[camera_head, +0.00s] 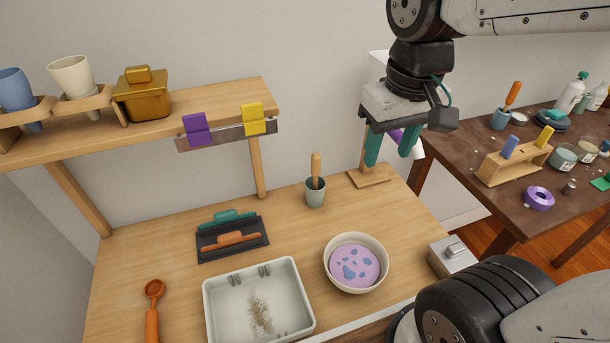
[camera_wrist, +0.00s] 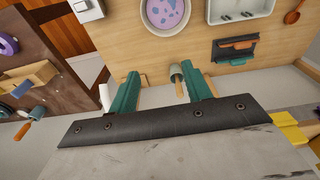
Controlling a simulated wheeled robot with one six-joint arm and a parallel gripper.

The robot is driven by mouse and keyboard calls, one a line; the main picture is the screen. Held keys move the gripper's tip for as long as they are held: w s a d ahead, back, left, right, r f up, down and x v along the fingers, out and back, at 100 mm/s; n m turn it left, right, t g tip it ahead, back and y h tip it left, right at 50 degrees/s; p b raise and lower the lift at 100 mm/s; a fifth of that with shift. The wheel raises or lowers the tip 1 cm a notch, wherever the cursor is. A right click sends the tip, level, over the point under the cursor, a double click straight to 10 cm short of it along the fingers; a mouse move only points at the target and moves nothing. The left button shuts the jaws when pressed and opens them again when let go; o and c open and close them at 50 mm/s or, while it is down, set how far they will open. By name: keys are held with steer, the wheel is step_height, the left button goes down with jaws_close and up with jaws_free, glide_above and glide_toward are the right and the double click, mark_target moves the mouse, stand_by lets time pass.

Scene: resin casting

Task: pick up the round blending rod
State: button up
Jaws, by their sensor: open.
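The rod that looks like the round blending rod (camera_head: 316,165) is a pale wooden rod with a rounded top. It stands upright in a small grey-green cup (camera_head: 315,194) at the back of the wooden workbench. In the wrist view the rod (camera_wrist: 180,89) and the cup (camera_wrist: 176,71) show beside the right-hand finger, partly covered by it. My gripper (camera_head: 389,158) has teal fingers, spread apart with nothing between them. It hangs above the bench's back right, right of the rod and higher than the cup. The fingers also show in the wrist view (camera_wrist: 160,72).
A wooden stand (camera_head: 368,178) is below and behind my gripper. A bowl with pink-purple contents (camera_head: 355,266), a white tray (camera_head: 212,310), a dark rack (camera_head: 232,254) and an orange spoon (camera_head: 152,310) lie on the bench. A shelf (camera_head: 230,96) overhangs the left; a brown table (camera_head: 465,160) stands right.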

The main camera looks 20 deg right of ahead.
steer(key=w+a+f, duration=0.1)
steer(key=w+f, duration=0.2)
steer(key=w, duration=0.4)
steer(key=w+a+f, duration=0.1)
steer(key=w+f, duration=0.2)
steer(key=w, duration=0.4)
steer(key=n+g, duration=0.1)
glide_above(315, 177)
steer(key=f, duration=0.8)
steer(key=shift+w+d+f, duration=0.15)
steer(key=shift+w+d, duration=0.1)
steer(key=shift+d, duration=0.05)
steer(key=f, duration=0.7)
steer(key=shift+w+f, duration=0.2)
steer(key=shift+f, duration=0.2)
steer(key=shift+c, duration=0.3)
jaws_close()
